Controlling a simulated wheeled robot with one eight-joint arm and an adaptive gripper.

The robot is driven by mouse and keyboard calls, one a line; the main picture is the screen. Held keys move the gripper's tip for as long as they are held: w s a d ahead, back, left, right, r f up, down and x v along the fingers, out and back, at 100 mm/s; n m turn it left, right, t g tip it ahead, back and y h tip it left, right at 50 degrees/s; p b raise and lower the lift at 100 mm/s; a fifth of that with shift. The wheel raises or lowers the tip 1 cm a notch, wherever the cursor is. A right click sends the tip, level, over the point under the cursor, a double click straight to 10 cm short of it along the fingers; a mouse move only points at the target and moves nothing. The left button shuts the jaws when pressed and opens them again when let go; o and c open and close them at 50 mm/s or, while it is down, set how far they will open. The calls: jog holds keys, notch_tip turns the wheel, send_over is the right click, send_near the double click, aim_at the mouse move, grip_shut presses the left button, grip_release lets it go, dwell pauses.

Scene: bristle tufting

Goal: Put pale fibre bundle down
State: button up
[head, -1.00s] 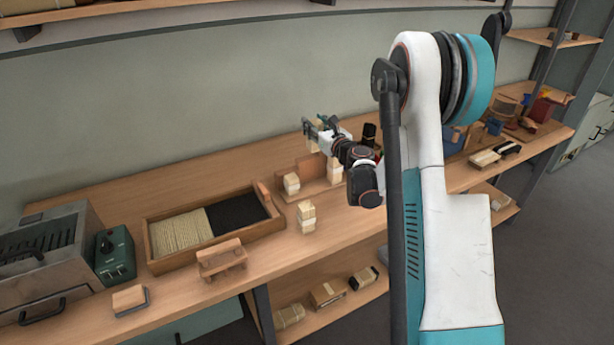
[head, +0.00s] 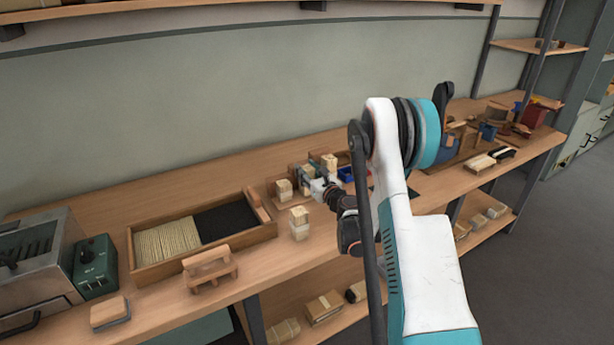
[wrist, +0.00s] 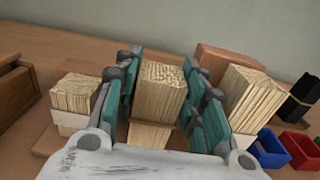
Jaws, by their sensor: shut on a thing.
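In the wrist view a pale fibre bundle (wrist: 161,92) stands between the teal pads of my gripper (wrist: 165,95), which is shut on it. The bundle looks upright; its bottom is hidden, so I cannot tell whether it touches the stand. In the head view my gripper (head: 312,184) is low at the wooden stand (head: 270,187), between a left bundle (head: 283,190) and a right bundle (head: 329,162). Those two also show in the wrist view, left (wrist: 75,94) and right (wrist: 248,96), apart from the held one.
Another pale bundle stack (head: 299,222) stands on the bench in front of the stand. A wooden tray (head: 190,263) of pale and black fibres lies to the left. A blue bin (wrist: 270,148) and a red bin (wrist: 299,148) sit at the right of the wrist view.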

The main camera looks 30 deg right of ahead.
jog(key=shift+f, duration=0.2)
jog(key=o, duration=1.1)
jog(key=shift+f, duration=0.1)
